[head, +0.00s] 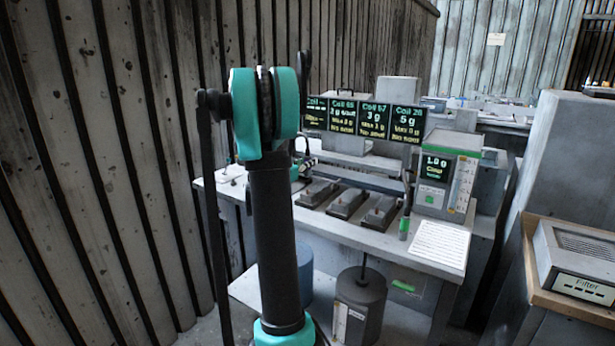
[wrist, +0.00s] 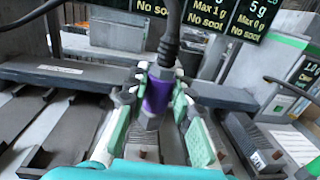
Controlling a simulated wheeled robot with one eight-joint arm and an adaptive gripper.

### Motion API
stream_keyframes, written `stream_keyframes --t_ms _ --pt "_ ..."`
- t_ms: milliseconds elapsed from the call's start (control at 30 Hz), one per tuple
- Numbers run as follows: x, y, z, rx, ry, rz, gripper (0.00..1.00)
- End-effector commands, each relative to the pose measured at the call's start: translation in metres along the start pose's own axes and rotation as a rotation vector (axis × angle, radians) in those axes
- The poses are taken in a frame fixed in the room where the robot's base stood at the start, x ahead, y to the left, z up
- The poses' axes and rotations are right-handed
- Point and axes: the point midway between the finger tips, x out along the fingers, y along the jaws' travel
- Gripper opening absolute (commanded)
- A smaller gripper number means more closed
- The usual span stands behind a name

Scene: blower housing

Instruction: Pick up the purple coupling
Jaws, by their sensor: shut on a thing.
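The purple coupling (wrist: 157,95) is a short purple sleeve with grey metal parts, and a dark cable or hose rises from its top. In the wrist view my gripper (wrist: 160,88) has its pale green and grey fingers closed on either side of it. The coupling stands roughly upright between the fingertips, over the dark blocks on the bench. In the head view my teal and black arm hides the gripper and the coupling.
The bench (head: 405,245) carries several dark blocks (head: 347,204), a row of black displays (head: 374,118) and a grey-green meter (head: 447,175). A plank wall (head: 100,150) is close on the left.

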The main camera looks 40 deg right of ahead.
Motion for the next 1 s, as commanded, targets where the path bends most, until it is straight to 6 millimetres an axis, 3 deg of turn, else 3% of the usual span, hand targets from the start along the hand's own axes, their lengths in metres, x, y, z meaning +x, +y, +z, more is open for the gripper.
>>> stream_keyframes --t_ms 33,200,400,633,1000 --pt "-0.001 -0.001 0.016 0.000 0.000 0.000 0.00" --pt "0.000 0.000 0.060 0.000 0.000 0.000 0.00" --pt "0.000 0.000 0.098 0.000 0.000 0.000 0.00" --pt "0.000 0.000 0.118 0.000 0.000 0.000 0.00" --pt "0.000 0.000 0.121 0.000 0.000 0.000 0.00"
